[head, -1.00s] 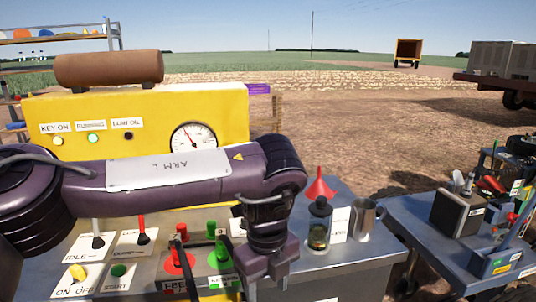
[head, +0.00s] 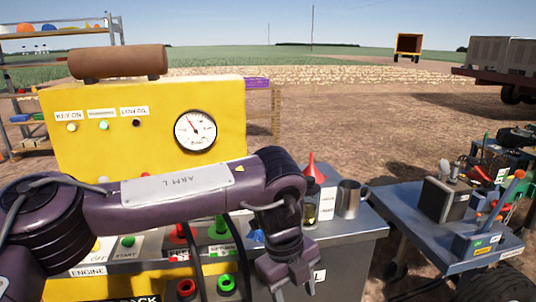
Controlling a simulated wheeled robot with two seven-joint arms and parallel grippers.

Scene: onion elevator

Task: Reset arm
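My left arm, labelled ARM L, reaches in from the left across the front of the yellow control panel (head: 150,160). My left gripper (head: 288,282) hangs at its end, pointing down, in front of the grey bench below the red funnel. Its fingers are dark and cut close to the picture's bottom, so their opening is unclear. I see nothing held. The arm hides the panel's lower levers. A red FEED (head: 179,236) and green RETURN coupling (head: 219,229) show below the arm. My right gripper is not in view.
A cart (head: 410,205) with tools stands at right. Red and green sockets (head: 226,284) sit low in front.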

